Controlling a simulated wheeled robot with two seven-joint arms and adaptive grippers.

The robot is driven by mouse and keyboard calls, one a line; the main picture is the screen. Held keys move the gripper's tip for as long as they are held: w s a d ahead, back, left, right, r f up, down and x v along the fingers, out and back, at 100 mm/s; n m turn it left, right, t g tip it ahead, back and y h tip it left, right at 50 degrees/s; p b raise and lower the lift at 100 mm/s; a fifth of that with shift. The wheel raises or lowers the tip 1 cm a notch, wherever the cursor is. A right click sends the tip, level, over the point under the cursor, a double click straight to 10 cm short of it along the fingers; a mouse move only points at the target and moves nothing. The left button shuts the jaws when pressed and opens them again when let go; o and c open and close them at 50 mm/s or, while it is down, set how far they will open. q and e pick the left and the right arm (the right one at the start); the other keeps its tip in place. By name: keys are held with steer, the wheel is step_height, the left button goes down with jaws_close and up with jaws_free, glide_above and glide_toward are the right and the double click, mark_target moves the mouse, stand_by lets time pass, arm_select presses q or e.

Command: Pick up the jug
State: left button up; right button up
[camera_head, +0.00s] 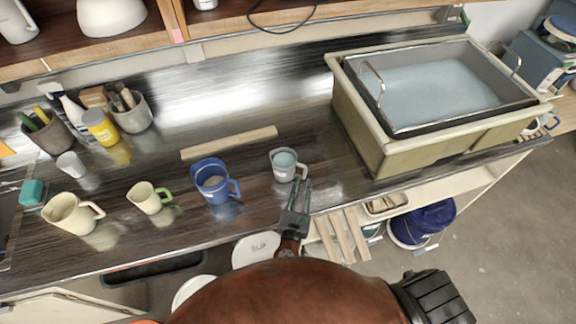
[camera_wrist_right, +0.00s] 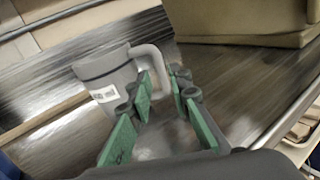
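A grey jug (camera_head: 285,165) with pale blue contents stands upright on the counter, left of the big basin. It also shows in the right wrist view (camera_wrist_right: 103,69), with a white label on its side and its handle (camera_wrist_right: 160,62) toward my gripper. My right gripper (camera_head: 303,186) is open just in front of this jug. In the right wrist view its green-padded fingers (camera_wrist_right: 163,80) are spread, and the handle's outer part shows in line with the gap. I cannot tell whether they touch. My left gripper is not in view.
A blue jug (camera_head: 213,182), a small cream jug with green handle (camera_head: 149,199) and a larger cream jug (camera_head: 72,214) stand to the left. A wooden strip (camera_head: 229,142) lies behind. The basin (camera_head: 360,128) blocks the right side. Tool pots (camera_head: 133,113) stand at back left.

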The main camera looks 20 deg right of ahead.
mark_target(305, 173)
steer(key=shift+w+d, duration=0.15)
steer(key=shift+w, duration=0.3)
steer(key=x, duration=0.4)
steer(key=shift+w+d+r, duration=0.1)
steer(key=shift+w, duration=0.05)
steer(key=shift+w+d, duration=0.15)
steer(key=shift+w, duration=0.05)
steer(key=shift+c, duration=0.4)
jaws_close()
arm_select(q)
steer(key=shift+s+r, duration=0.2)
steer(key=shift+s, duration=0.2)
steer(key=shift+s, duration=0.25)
